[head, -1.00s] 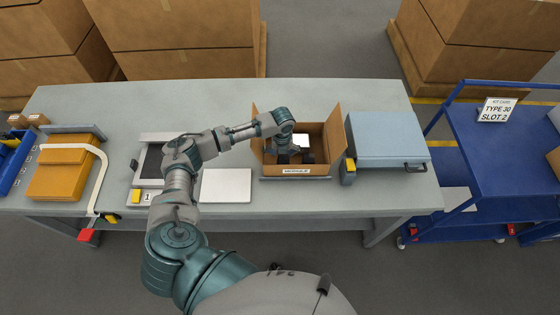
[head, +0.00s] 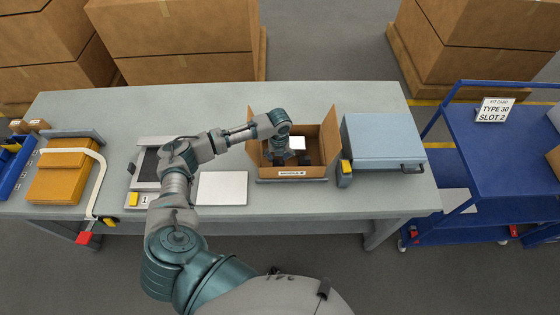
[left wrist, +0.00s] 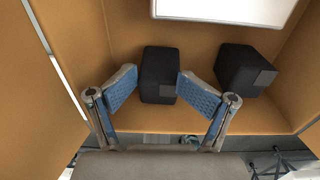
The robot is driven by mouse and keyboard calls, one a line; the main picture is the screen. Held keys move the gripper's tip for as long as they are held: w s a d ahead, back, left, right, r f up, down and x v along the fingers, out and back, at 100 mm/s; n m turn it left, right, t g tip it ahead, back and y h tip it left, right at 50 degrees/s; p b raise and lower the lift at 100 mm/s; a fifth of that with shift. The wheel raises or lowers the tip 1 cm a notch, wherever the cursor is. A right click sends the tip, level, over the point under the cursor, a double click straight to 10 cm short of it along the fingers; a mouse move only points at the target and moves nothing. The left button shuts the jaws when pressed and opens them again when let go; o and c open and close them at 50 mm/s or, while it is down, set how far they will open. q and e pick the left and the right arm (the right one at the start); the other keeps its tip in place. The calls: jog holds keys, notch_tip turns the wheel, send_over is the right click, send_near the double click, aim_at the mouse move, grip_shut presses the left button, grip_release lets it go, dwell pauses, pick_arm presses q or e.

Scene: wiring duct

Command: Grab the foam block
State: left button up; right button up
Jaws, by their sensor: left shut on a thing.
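An open cardboard box (head: 291,173) stands on the table, with its flaps spread. My left gripper (head: 279,158) reaches down into it. In the left wrist view, the fingers of my left gripper (left wrist: 158,88) stand on either side of a black foam block (left wrist: 158,75) and are shut on it. The block appears to be at the box floor; I cannot tell whether it is lifted. A second black block (left wrist: 245,72) lies to its right, and it also shows in the head view (head: 304,160). My right gripper is not in view.
A white flat item (left wrist: 222,9) lies in the box behind the blocks. A grey-blue case (head: 384,140) stands right of the box. A white panel (head: 222,188) lies to its left. The blue cart (head: 500,150) is beyond the table's right end.

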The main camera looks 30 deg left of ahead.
pick_arm(q)
jog(key=r, duration=0.4)
jog(key=shift+a, duration=0.2)
jog(key=c, duration=0.6)
jog(key=r, duration=0.3)
jog(key=shift+w+a+r, duration=0.1)
jog(key=shift+a+r, duration=0.1)
grip_shut()
jog(key=shift+d+r, duration=0.25)
jog(key=shift+d, duration=0.1)
grip_release()
jog(key=o, duration=1.2)
jog(key=shift+o, duration=0.6)
jog(key=shift+a, duration=0.15)
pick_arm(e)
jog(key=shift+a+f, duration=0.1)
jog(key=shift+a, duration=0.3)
